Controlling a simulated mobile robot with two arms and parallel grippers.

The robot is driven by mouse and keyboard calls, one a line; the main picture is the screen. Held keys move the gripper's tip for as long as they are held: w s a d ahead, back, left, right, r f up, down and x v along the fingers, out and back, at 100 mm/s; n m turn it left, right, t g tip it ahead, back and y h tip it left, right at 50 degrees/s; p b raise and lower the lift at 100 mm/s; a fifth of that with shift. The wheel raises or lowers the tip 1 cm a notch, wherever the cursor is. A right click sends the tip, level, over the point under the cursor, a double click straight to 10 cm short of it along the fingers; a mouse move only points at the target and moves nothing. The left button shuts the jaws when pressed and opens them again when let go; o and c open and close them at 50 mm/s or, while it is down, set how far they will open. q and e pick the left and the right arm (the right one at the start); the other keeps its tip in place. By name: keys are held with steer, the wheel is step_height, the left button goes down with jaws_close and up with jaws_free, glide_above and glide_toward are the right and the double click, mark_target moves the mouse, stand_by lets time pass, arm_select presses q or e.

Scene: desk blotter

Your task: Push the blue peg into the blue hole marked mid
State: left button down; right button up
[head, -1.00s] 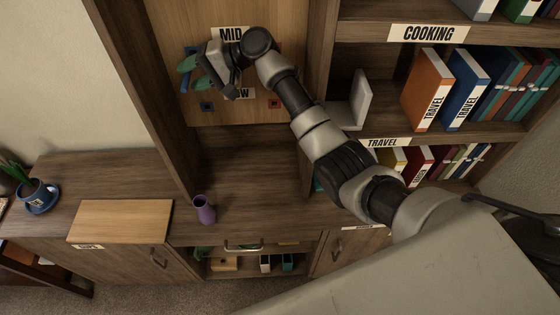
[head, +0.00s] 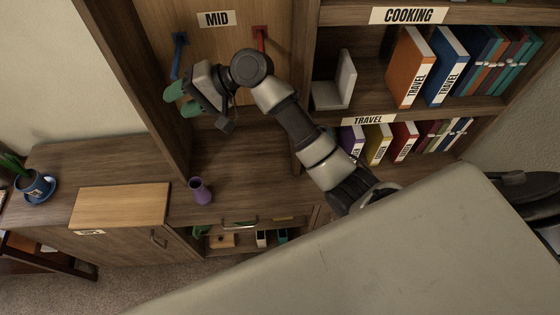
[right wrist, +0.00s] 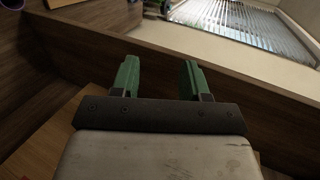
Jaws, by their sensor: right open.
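The blue peg (head: 176,62) shows in the head view at the left of the wooden board. It sticks out from the blue hole marked mid (head: 180,39), left of the MID sign (head: 215,19). My right gripper (head: 178,100), with green fingers, is just below the peg's outer end and looks apart from it. The right wrist view shows this gripper (right wrist: 158,80) open, with nothing between its fingers. How deep the peg sits is hard to tell. My left gripper is not in view.
A red peg (head: 261,42) sits right of the MID sign. A purple vase (head: 200,190) stands on the shelf below. A bookcase with several books (head: 408,68) is at the right, beyond an upright panel.

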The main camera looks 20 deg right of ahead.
steer(key=s+d+f+n+g+h+b, duration=0.3)
steer(key=s+d+f+h+b, duration=0.5)
steer(key=s+d+f, duration=0.5)
steer(key=shift+s+d+f+g+h, duration=0.2)
steer(key=shift+s+d+g+h, duration=0.5)
steer(key=shift+d, duration=0.5)
steer(key=shift+w, duration=0.15)
